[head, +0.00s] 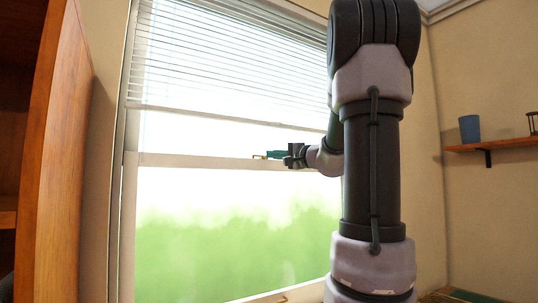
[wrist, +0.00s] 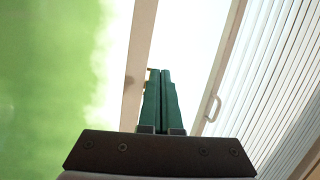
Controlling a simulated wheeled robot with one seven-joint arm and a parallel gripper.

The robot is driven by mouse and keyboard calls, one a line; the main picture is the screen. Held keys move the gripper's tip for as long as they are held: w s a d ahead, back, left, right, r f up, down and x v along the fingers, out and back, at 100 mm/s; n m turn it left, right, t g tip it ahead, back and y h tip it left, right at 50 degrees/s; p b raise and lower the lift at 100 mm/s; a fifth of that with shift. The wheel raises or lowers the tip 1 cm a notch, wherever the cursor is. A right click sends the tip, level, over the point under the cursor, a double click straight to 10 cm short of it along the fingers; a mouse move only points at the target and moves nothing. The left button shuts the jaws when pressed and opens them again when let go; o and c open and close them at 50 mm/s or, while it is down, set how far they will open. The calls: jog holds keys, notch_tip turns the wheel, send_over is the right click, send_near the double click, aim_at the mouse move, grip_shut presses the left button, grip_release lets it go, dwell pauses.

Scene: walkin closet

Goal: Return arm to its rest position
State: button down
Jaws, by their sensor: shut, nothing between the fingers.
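My gripper (head: 272,154) shows in the head view in front of the window, at the height of its middle rail. My arm stands tall at the right of centre and reaches back to the left towards the window. In the wrist view my gripper (wrist: 160,74) has its two green fingers together, with nothing between them. A small brass-coloured latch (head: 259,157) on the rail is right by the fingertips; I cannot tell whether they touch it.
The window (head: 235,185) has a blind (head: 230,50) over its upper part. A white handle (wrist: 213,107) shows in the wrist view. A wooden cabinet (head: 62,150) stands at the left. A wall shelf (head: 495,145) with a blue cup (head: 469,129) is at the right.

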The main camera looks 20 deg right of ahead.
jog(key=shift+d, duration=0.1)
dwell(0.3)
jog(key=s+a+f+n+g+y, duration=0.1)
jog(key=s+a+f+n+g, duration=0.25)
jog(key=s+a+f, duration=0.45)
jog(key=s+a+f+n+g+y, duration=0.1)
jog(key=s+a+f+n+g, duration=0.15)
jog(key=s+a+g, duration=0.45)
jog(key=s+f+n+h, duration=0.2)
jog(key=s+f+h, duration=0.4)
jog(key=s+f, duration=0.3)
jog(key=shift+s+a+f+h, duration=0.15)
jog(key=shift+s+f+h, duration=0.2)
jog(key=shift+f, duration=0.1)
